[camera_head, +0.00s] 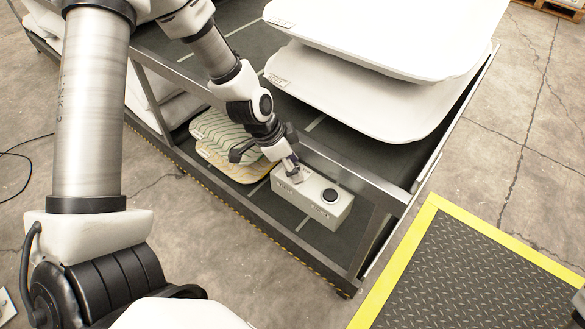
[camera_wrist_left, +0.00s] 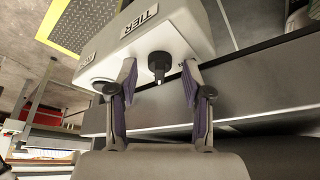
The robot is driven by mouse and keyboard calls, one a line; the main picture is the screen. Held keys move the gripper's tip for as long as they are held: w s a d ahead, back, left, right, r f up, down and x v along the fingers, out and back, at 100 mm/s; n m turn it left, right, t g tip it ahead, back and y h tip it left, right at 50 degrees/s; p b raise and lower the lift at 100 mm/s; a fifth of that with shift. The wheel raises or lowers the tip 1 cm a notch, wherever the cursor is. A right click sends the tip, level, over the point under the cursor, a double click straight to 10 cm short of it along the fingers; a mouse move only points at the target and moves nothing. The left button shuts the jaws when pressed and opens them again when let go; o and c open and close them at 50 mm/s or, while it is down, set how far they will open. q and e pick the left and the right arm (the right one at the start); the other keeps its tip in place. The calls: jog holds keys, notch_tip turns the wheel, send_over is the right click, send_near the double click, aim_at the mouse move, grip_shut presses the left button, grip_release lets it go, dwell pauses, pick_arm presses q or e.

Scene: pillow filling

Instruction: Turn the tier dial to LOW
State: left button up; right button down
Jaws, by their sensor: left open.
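A grey-white control box (camera_head: 318,208) sits on the lower shelf of the rack, with a round black button (camera_head: 329,195) on it. In the left wrist view, the box (camera_wrist_left: 190,30) carries a label reading TIER (camera_wrist_left: 139,19) and a dark tier dial (camera_wrist_left: 158,62) with a short stem. My left gripper (camera_head: 293,170) is at the box's left part and hides the dial in the head view. In the left wrist view, my left gripper (camera_wrist_left: 159,74) is open, its fingers on either side of the dial with gaps. The dial's setting cannot be read.
Folded striped and tan fabric (camera_head: 225,145) lies left of the box. White pillows (camera_head: 350,85) lie on the upper shelf, whose front rail (camera_head: 350,180) runs close above the box. A dark floor mat with a yellow border (camera_head: 415,245) lies to the right.

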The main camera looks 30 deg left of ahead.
pick_arm(q)
jog(key=shift+r, duration=0.1)
grip_shut()
jog(key=n+p, duration=0.2)
jog(key=p, duration=0.1)
jog(key=shift+s+d+r+y, duration=0.1)
jog(key=shift+s+r+y, duration=0.05)
jog(key=shift+y, duration=0.15)
jog(key=n+t+p, duration=0.1)
jog(key=n, duration=0.1)
jog(key=shift+n+y, duration=0.4)
jog(key=n+y+p, duration=0.2)
jog(key=n, duration=0.3)
jog(key=shift+d, duration=0.15)
jog(key=n+y+p, duration=0.1)
jog(key=n, duration=0.2)
jog(key=shift+n+p, duration=0.35)
jog(key=shift+n, duration=0.05)
jog(key=shift+d+f+n+g+y+p, duration=0.1)
jog(key=shift+f+n+g+y+p, duration=0.15)
jog(key=shift+n+y+p, duration=0.65)
jog(key=shift+n+h, duration=0.3)
